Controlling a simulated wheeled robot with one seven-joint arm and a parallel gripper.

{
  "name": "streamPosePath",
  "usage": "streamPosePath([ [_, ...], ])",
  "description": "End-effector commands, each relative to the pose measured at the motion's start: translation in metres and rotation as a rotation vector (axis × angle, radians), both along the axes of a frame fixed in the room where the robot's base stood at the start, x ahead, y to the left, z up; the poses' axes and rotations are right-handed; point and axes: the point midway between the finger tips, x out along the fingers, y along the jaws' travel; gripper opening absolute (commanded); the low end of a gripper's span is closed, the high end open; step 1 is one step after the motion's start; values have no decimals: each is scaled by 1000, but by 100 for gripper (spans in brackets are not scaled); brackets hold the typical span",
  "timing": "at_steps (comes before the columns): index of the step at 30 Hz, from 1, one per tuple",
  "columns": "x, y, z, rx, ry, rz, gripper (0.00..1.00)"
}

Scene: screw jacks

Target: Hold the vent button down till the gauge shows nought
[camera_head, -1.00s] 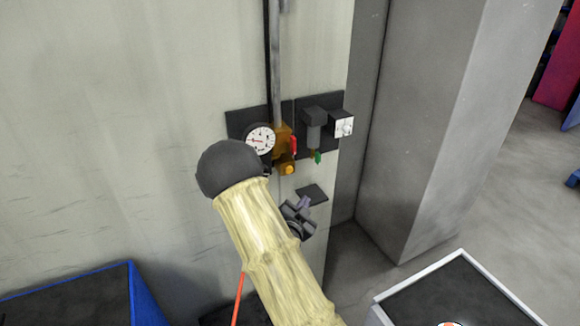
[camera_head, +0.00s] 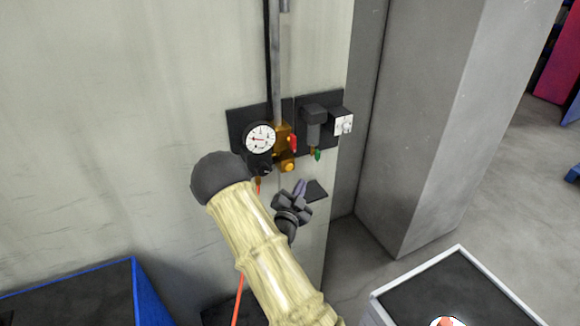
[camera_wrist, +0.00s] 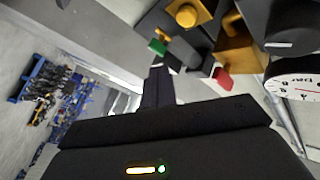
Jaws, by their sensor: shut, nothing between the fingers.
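The round white gauge (camera_head: 260,138) is on the dark wall plate, its needle pointing roughly left; the figures are too small to read. It shows partly at the right of the wrist view (camera_wrist: 296,82). The yellow vent button (camera_head: 288,166) sits below the brass valve body, right of and below the gauge. A yellow knob (camera_wrist: 187,15), probably this button, shows at the top of the wrist view. My gripper (camera_head: 301,188) is shut and empty, just below and right of the button, seemingly apart from it. Its fingers point up in the wrist view (camera_wrist: 157,82).
A red lever (camera_head: 293,143) and a green lever (camera_head: 317,154) are close by the button. A grey filter unit (camera_head: 314,125) and a white switch box (camera_head: 343,124) are to the right. A grey pillar (camera_head: 430,120) stands farther right. A dark-topped cart (camera_head: 450,285) is at lower right.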

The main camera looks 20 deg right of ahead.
Motion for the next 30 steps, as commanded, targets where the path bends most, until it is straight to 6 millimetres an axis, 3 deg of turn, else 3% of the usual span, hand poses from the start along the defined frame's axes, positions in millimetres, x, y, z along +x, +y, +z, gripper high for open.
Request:
streamPosePath([
  [13, 50, 2, -2, 0, -2, 0, 0],
  [30, 55, 2, 0, 0, 1, 0, 0],
])
